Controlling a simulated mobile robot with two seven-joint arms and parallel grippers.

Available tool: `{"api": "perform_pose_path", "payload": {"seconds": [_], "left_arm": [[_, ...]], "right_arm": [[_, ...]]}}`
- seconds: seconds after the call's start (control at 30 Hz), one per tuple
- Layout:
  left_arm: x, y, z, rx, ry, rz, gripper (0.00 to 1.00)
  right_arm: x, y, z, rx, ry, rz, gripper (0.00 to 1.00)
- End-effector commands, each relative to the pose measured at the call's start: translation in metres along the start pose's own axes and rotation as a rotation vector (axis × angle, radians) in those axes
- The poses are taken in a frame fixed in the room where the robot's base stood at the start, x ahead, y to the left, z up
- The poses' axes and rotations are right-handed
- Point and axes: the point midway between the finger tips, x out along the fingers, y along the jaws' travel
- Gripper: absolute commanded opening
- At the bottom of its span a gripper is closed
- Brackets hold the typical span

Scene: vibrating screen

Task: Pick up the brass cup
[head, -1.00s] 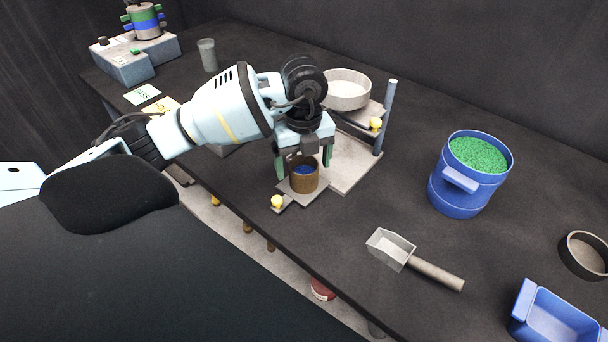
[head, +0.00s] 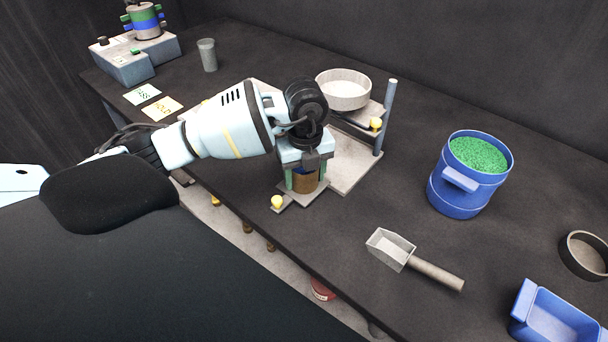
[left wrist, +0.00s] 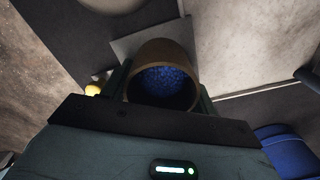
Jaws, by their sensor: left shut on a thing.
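The brass cup (head: 305,184) stands upright on the low grey plate at the front of the stand, its top hidden by my gripper in the head view. In the left wrist view the cup (left wrist: 166,54) holds blue granules (left wrist: 165,82). My left gripper (head: 305,180) points down over the cup, with one green finger on each side of it. The fingers are shut on the cup's sides. The left wrist view also shows my gripper (left wrist: 163,92) around the cup. My right gripper is not in view.
A stand with a post (head: 386,118) and a white pan (head: 343,90) is just behind the cup. A blue bucket of green granules (head: 468,175), a scoop (head: 409,258) and a blue bin (head: 552,318) lie to the right. Open table lies between stand and bucket.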

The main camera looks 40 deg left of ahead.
Motion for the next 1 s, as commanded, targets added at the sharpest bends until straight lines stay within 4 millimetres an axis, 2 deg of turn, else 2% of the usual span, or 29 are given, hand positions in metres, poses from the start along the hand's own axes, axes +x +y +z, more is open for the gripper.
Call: {"api": "perform_pose_path", "payload": {"seconds": [0.37, 0.53, 0.63, 0.77, 1.0], "left_arm": [[-0.005, -0.001, 0.000, 0.000, -0.001, -0.003, 0.30], [-0.021, -0.001, 0.000, 0.001, -0.001, -0.003, 0.30], [-0.037, -0.001, 0.001, 0.001, -0.002, -0.005, 0.30], [-0.038, 0.006, -0.024, 0.007, 0.001, -0.001, 0.30], [-0.044, 0.024, -0.086, 0.008, 0.001, -0.003, 0.30]], "right_arm": [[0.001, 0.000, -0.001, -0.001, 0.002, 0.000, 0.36], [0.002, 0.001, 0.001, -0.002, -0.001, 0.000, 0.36], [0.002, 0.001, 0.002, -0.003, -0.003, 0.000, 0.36], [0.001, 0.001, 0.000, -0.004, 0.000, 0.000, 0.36], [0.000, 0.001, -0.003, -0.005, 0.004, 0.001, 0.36]]}}
